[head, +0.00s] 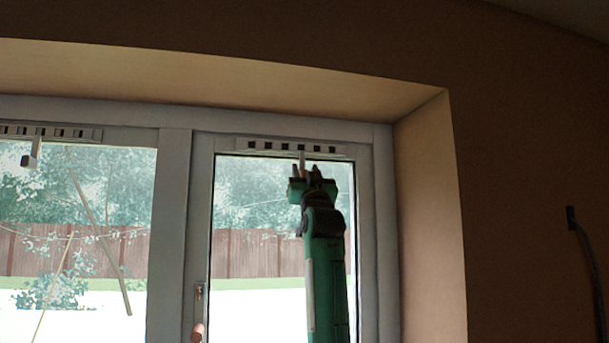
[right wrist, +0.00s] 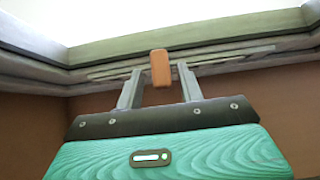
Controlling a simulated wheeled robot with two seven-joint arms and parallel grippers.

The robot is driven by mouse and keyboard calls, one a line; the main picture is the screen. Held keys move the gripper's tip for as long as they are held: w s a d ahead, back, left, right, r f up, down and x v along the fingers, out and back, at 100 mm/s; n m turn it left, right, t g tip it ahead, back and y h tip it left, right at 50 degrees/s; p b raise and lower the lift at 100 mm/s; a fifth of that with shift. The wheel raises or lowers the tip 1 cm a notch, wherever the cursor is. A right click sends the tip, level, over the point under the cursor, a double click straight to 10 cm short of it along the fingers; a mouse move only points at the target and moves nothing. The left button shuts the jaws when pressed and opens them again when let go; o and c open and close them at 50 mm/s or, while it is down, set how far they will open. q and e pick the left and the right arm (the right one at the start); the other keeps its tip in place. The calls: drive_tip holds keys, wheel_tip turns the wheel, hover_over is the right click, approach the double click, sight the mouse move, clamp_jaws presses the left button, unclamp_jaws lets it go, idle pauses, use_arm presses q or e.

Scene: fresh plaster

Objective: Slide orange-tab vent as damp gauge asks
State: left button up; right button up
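The vent (head: 292,148) is a pale slotted strip with dark openings along the top of the right window sash. A narrow tab (head: 302,157) hangs from it, and in the right wrist view the tab (right wrist: 160,68) is orange. My right gripper (head: 313,172) is raised just below the vent. In the right wrist view its two fingers (right wrist: 160,84) stand apart on either side of the tab, with a visible gap on each side. No damp gauge can be made out. My left gripper is not in view.
A window handle (head: 198,330) is low on the central frame. The plastered reveal (head: 430,200) bounds the window on the right. A dark cable (head: 586,245) hangs on the right wall.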

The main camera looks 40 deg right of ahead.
drive_tip(key=b+v, duration=0.6)
drive_tip(key=v, duration=0.5)
drive_tip(key=shift+f+b, duration=0.25)
drive_tip(key=shift+b, duration=0.1)
drive_tip(key=shift+s+d, duration=0.1)
drive_tip(key=shift+s, duration=0.05)
